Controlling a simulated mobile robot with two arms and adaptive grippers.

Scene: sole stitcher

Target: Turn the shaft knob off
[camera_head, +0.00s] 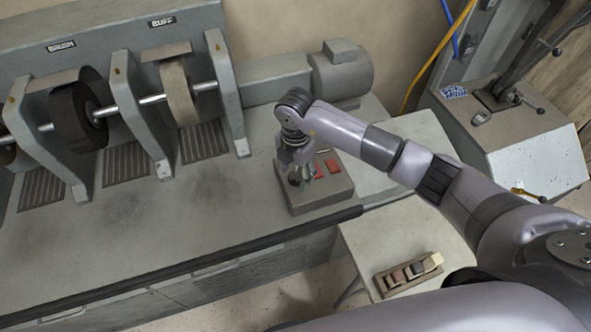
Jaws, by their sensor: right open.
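A grey control box (322,199) sits on the bench top near its right end, with red switches (332,166) on its upper face. A small dark knob (294,180) shows at the left of that face, partly hidden by my right gripper (301,174). My right gripper points down over the box, its fingers open around or close beside the knob; I cannot tell whether they touch it. The shaft (152,99) runs through the upright supports at the left, carrying a dark brush wheel and a pale buff wheel. My left gripper is not in view.
A motor (341,75) stands behind the box at the bench's back. A grey machine (530,140) stands at the right. The bench left of the box is clear.

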